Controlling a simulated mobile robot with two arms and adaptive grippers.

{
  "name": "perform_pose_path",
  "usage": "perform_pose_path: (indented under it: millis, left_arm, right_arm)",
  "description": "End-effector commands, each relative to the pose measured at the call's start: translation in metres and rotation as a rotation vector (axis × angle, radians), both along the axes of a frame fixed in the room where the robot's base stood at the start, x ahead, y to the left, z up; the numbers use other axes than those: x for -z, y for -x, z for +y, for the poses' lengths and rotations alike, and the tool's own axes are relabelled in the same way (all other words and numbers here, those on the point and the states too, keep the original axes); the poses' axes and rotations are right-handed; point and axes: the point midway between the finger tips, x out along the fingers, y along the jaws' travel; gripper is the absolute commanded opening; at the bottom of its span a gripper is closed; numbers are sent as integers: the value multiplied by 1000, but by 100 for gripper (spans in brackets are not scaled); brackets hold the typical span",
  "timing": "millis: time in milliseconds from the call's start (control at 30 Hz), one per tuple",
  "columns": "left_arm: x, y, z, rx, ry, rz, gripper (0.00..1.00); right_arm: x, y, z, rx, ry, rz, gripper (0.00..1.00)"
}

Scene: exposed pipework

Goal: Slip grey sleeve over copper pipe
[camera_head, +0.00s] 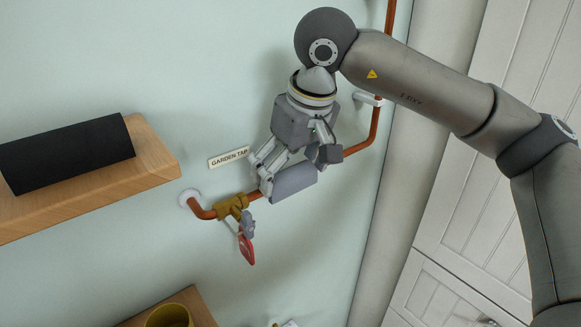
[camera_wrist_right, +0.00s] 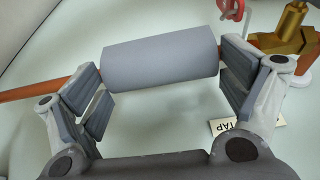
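The grey sleeve (camera_head: 294,182) lies along the lower run of the copper pipe (camera_head: 374,130), beside the brass tap. In the right wrist view the sleeve (camera_wrist_right: 160,60) is a smooth cylinder, with copper pipe (camera_wrist_right: 35,90) showing in line beyond both its ends. It appears to be around the pipe; its far side is hidden. My right gripper (camera_head: 295,165) is close in front of the sleeve. In the wrist view its fingers (camera_wrist_right: 160,82) are spread wide, one near each end of the sleeve, with small gaps visible. My left gripper is not in view.
A GARDEN TAP label (camera_head: 228,157) is on the wall. A wooden shelf (camera_head: 150,165) carries a black object (camera_head: 68,152). A pipe clip (camera_head: 367,98) holds the upright pipe. A yellow pot (camera_head: 168,316) stands below.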

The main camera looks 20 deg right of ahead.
Motion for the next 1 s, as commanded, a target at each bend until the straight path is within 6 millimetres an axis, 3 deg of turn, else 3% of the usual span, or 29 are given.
perform_pose_path:
  millis: [467,1000]
  left_arm:
    - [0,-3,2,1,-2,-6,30]
    - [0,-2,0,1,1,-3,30]
  right_arm:
    - [-6,1,-1,0,1,-1,100]
    - [-101,29,-10,0,-2,-2,100]
